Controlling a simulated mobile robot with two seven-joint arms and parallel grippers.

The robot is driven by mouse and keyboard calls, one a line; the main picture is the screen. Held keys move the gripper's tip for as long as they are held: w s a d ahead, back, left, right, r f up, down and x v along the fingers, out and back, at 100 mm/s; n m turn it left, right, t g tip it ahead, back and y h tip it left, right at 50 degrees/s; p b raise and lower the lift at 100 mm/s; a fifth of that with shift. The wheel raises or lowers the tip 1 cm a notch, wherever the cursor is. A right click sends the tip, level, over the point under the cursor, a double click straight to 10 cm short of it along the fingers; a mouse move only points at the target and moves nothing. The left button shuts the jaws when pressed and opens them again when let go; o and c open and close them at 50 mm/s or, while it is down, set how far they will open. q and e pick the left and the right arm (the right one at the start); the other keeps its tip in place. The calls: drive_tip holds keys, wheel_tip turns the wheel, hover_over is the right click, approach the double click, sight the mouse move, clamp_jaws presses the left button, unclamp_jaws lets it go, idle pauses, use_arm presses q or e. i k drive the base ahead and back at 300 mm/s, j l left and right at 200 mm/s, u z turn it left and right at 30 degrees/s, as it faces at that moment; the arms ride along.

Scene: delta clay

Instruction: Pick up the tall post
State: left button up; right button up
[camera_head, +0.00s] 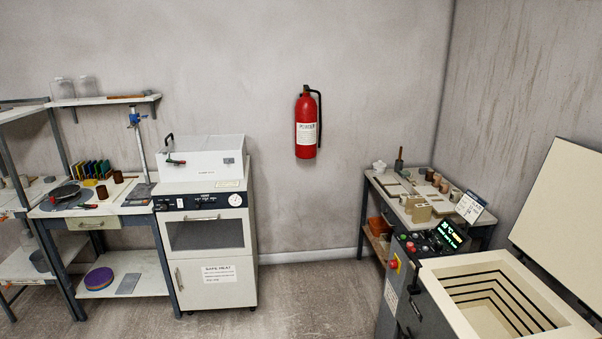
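Neither of my grippers is in view. Several small tan and brown upright pieces (436,179) stand in a row along the back right of the small grey table (387,208) on the right side. They look like posts or cups, and at this size I cannot tell which one is the tall post. Two beige block-like pieces (418,212) stand near the front of that table. A dark upright thing with a narrow top (398,166) stands at its back left.
An open kiln (447,283) with its lid raised stands at the front right, close to the small table. A white cabinet oven (212,250) and a workbench (92,208) stand on the left. The floor (315,298) between is clear. A fire extinguisher (306,125) hangs on the wall.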

sight(423, 212)
drive_tip(key=i+j, duration=0.1)
drive_tip(key=i, duration=1.55)
drive_tip(key=i+j+z, duration=0.1)
drive_tip(key=i+z, duration=0.2)
drive_tip(key=z, duration=0.15)
drive_tip(key=i+j+z, duration=0.15)
drive_tip(key=i+z, duration=0.25)
drive_tip(key=i+j+z, duration=0.2)
drive_tip(key=z, duration=0.25)
drive_tip(key=i+j+z, duration=0.2)
drive_tip(key=z, duration=0.25)
drive_tip(key=i+j+z, duration=0.15)
drive_tip(key=z, duration=0.25)
drive_tip(key=i+j+z, duration=0.1)
drive_tip(key=j+z, duration=0.35)
drive_tip(key=i+j+z, duration=0.15)
drive_tip(key=j+z, duration=0.25)
drive_tip(key=i+j+z, duration=0.15)
drive_tip(key=j+z, duration=0.2)
